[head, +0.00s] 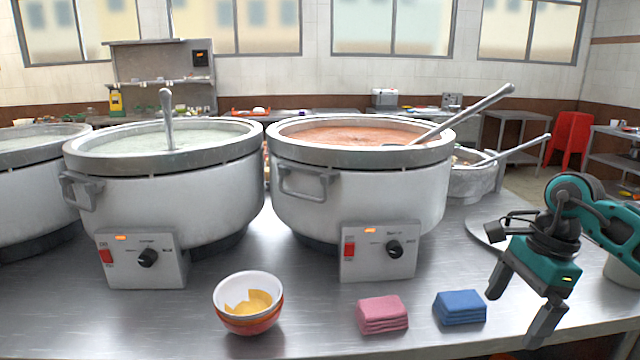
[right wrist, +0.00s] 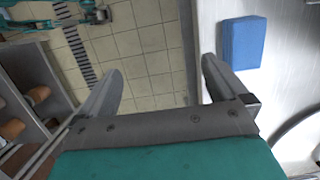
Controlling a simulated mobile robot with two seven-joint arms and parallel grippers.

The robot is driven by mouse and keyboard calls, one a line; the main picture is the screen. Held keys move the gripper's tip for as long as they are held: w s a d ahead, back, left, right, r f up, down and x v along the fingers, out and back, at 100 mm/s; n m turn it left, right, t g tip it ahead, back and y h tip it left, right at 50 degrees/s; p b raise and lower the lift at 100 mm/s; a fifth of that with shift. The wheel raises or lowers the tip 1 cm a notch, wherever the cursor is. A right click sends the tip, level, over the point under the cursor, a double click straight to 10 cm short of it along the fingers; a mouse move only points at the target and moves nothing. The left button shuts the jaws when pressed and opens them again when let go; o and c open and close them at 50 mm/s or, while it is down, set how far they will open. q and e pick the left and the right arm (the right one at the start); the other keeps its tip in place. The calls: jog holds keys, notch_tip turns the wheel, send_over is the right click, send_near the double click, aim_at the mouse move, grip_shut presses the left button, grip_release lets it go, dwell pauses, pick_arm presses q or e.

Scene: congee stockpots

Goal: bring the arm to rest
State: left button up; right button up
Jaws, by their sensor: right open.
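My right gripper (head: 519,311) is open and empty at the right front of the steel table, with its fingers pointing down. The right wrist view shows its two spread fingers (right wrist: 158,78) with nothing between them, over the table's edge and the tiled floor. The folded blue cloth (head: 460,307) lies on the table just left of the gripper, apart from it; it also shows in the right wrist view (right wrist: 241,43). My left gripper is not in view.
Large stockpots, one with pale congee (head: 165,190) and one with reddish congee (head: 360,180), stand behind. A ladle (head: 460,115) leans out towards the right. Stacked bowls (head: 248,303) and a folded pink cloth (head: 382,315) lie in front. A smaller pot (head: 472,182) stands behind my right arm.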

jog(key=s+a+m+t+y+p, duration=0.1)
jog(key=s+a+m+t+y, duration=0.1)
jog(key=a+m+y, duration=0.8)
jog(key=s+a+m+t+y+p, duration=0.1)
jog(key=s+a+m+t+y, duration=0.35)
jog(key=a, duration=1.05)
jog(key=d+f+m+t+h+p, duration=0.1)
jog(key=d+f+m+t+h, duration=0.4)
jog(key=m, duration=0.9)
jog(key=d+f+m+t+h+p, duration=0.1)
jog(key=d+f+m+t+h, duration=0.4)
jog(key=m, duration=0.9)
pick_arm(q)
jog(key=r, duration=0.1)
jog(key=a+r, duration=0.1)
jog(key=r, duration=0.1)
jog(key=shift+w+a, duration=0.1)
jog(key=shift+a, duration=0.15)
pick_arm(e)
jog(key=s+d+f+m+g+h, duration=0.2)
jog(key=s+f+m+g+h, duration=0.2)
jog(key=s+f+m, duration=0.5)
notch_tip(320, 180, down, 3)
jog(key=shift+s+d+f+m+g+h, duration=0.2)
jog(key=shift+s+m+g+h, duration=0.15)
jog(key=shift+s+g, duration=0.4)
